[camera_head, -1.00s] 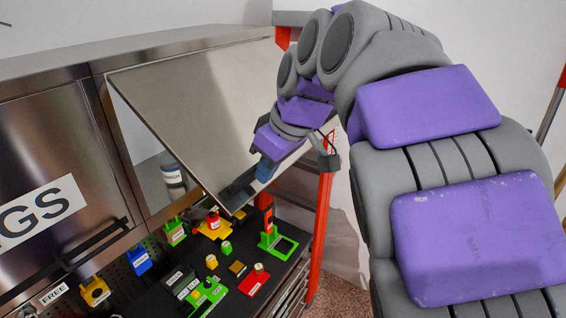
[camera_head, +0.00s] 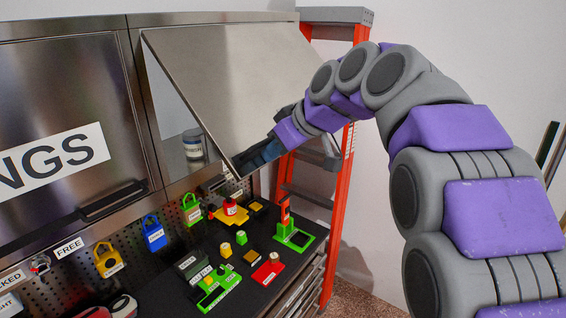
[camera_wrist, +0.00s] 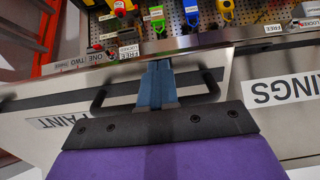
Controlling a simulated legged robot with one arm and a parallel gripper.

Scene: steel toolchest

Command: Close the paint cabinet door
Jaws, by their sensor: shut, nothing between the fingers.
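The paint cabinet door (camera_head: 235,85) is a steel panel hinged at its top and swung partly out, with a gap at its left side. In the wrist view its face carries a PAINT label (camera_wrist: 62,120) and a dark bar handle (camera_wrist: 100,101). My gripper (camera_head: 255,163) is at the lower edge of the door, on its outer side. In the wrist view my gripper (camera_wrist: 156,75) shows as two blue fingers held together, empty, over the door near the handle. Whether the fingers touch the door is unclear.
A white container (camera_head: 194,146) stands inside the cabinet. Below, a dark worktop (camera_head: 245,288) holds several coloured blocks and locks. A red ladder (camera_head: 338,215) stands close on the right. The neighbouring cabinet door (camera_head: 60,100) at left is shut.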

